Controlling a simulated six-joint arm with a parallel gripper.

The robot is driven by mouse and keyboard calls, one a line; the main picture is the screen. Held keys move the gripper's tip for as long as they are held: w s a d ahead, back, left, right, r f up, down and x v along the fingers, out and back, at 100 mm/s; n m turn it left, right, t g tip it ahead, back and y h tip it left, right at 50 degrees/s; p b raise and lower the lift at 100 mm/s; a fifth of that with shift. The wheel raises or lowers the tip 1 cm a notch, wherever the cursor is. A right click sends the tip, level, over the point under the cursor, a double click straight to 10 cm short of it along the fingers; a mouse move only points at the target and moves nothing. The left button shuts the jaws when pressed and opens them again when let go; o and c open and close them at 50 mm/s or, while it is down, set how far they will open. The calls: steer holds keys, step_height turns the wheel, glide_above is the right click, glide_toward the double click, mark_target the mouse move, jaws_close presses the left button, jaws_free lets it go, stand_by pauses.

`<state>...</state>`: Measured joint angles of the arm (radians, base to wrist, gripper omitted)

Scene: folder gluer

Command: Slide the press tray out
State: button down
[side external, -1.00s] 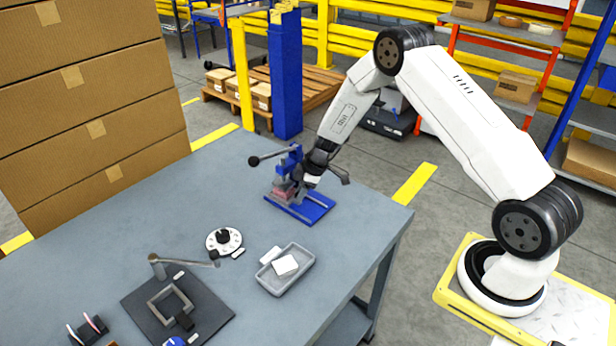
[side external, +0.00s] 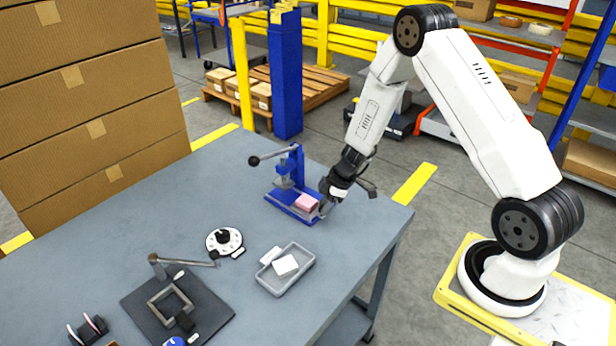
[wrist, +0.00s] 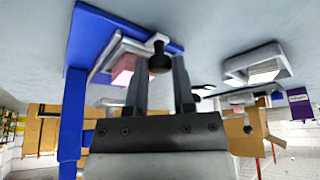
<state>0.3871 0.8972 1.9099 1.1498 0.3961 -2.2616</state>
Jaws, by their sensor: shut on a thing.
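The blue press (side external: 288,180) stands on the grey table with its lever arm raised to the left. Its press tray (side external: 316,213) is out toward the front right of the blue base and carries a pink block (side external: 307,202). My gripper (side external: 328,204) is at the tray's outer end. The exact finger contact is partly hidden.
A grey bin (side external: 287,271) with white pieces stands in front of the press. A white dial (side external: 224,241) and a dark plate with a frame (side external: 178,306) are at left front. Tall cardboard boxes (side external: 90,100) rise at far left. The table's right edge is close to my gripper.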

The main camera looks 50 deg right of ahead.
steer(key=shift+s, duration=0.25)
steer(key=c, duration=0.7)
jaws_free()
steer(key=shift+c, duration=0.2)
steer(key=shift+r, duration=0.1)
steer(key=v, duration=0.7)
steer(key=shift+r, duration=0.3)
steer(key=shift+d, duration=0.1)
steer(key=shift+s, duration=0.1)
steer(key=s+a+r+m+h, duration=0.3)
steer(key=s+a+r+m, duration=0.6)
steer(key=s+a+r, duration=0.1)
steer(key=shift+s+a+r+g, duration=0.2)
steer(key=shift+s+a+g, duration=0.2)
steer(key=shift+s+a, duration=0.7)
